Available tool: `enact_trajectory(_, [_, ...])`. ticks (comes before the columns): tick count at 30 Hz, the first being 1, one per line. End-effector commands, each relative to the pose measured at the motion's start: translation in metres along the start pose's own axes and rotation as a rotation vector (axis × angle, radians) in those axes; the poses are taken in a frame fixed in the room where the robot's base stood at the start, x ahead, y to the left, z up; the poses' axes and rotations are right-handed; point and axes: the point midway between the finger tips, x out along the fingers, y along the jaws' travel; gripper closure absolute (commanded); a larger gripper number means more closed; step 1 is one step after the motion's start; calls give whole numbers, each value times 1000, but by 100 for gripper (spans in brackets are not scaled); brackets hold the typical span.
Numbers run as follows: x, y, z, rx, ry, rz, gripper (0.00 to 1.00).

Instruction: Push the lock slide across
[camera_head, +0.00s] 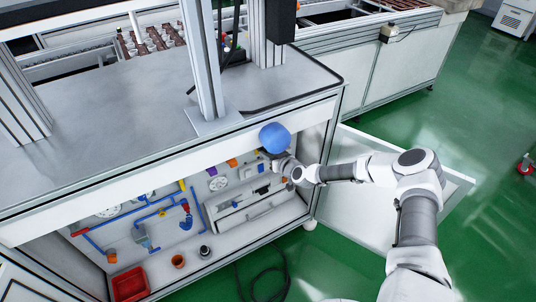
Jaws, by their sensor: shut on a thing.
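My gripper (277,163) is at the right end of the open cabinet under the bench, close to the back panel (165,203). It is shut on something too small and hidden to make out. A blue ball (275,138) shows just above my gripper, in front of the bench's front edge; I cannot tell what it is joined to. A dark block on a pale rail (262,190) sits below and left of my gripper and may be the lock slide, but I cannot tell. A small orange part (284,180) shows beside my gripper.
Blue and yellow pipes (150,213) run along the panel's left part. A red bin (130,284), an orange cup (178,261) and a dark round part (205,251) stand on the cabinet floor. An open white door (345,205) stands behind my arm. A cable (262,280) lies on the green floor.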

Motion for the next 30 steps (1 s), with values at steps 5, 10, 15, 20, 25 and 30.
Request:
enact_trajectory(5, [0,2,1,0,-1,0,100])
enact_trajectory(10, [1,13,2,-1,1,1,100])
enact_trajectory(15, [1,29,0,-2,2,1,100])
enact_trajectory(20, [-1,35,-4,1,0,2,100])
enact_trajectory(25, [-1,36,-5,1,0,4,100])
enact_trajectory(30, [-2,37,-6,1,1,5,55])
